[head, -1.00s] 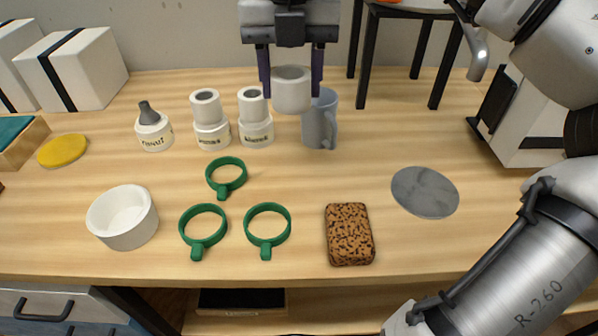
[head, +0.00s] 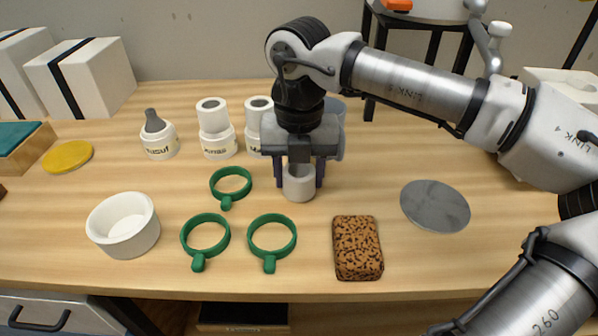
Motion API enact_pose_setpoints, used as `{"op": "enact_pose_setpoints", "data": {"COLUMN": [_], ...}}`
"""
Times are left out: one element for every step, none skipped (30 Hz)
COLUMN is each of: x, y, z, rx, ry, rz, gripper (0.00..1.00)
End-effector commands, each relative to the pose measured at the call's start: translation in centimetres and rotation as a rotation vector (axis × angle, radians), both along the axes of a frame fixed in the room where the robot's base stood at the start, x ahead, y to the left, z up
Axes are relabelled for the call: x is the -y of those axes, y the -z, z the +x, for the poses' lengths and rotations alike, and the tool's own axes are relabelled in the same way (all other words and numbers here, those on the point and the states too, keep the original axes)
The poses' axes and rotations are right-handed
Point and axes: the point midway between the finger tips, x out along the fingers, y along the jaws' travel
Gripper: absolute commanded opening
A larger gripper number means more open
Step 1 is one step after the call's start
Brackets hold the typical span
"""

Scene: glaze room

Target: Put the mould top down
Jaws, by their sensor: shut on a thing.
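The mould top (head: 299,187) is a short white cylinder with an open upper end. My gripper (head: 299,178) is shut on it, with one dark finger on each side. It is upright, low over or on the wooden table (head: 390,160), right of the green rings; I cannot tell if its base touches the wood. Two white stacked moulds with labels stand behind to the left: one in clear view (head: 214,128), the other (head: 258,120) partly covered by my gripper. A grey mug (head: 335,108) behind is mostly hidden by my gripper.
Three green ring holders (head: 206,234) lie at front centre. A white bowl (head: 124,226), a speckled brown block (head: 357,248) and a grey disc (head: 435,205) are around. A labelled pot with a dark cone (head: 159,135) stands at left. The wood between mould top and disc is clear.

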Motion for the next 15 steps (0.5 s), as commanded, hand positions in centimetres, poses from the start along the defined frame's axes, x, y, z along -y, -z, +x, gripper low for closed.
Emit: {"op": "enact_pose_setpoints", "data": {"x": [-0.01, -0.01, -0.01, -0.01, -0.01, 0.0, 0.0, 0.0, 0.0, -0.01, 0.0, 0.0, 0.0, 0.0, 0.0], "y": [-0.09, -0.09, -0.1, -0.1, -0.06, 0.07, 0.2, 0.33, 0.34, 0.22, 0.2, 0.2, 0.2, 0.2, 0.2], "z": [0.01, 0.02, 0.02, 0.01, 0.01, 0.01, 0.01, 0.01, 0.01, 0.01, 0.01, 0.01, 0.01, 0.01, 0.01], "rx": [0.001, 0.001, 0.001, 0.001, 0.001, 0.001, 0.001, 0.001, 0.001, 0.001, 0.001, 0.001, 0.001, 0.001, 0.001], "ry": [0.0, 0.0, 0.0, 0.0, 0.0, 0.0, 0.0, 0.0, 0.0, 0.0, 0.0, 0.0, 0.0, 0.0, 0.0], "rz": [0.0, 0.0, 0.0, 0.0, 0.0, 0.0, -0.001, -0.001, -0.001, 0.0, 0.0, -0.001, -0.001, -0.001, -0.001], "gripper": [0.25, 0.25, 0.25, 0.25, 0.25, 0.25, 0.25, 0.25, 0.5, 0.54, 0.58, 0.63, 0.67, 0.7, 0.7]}}
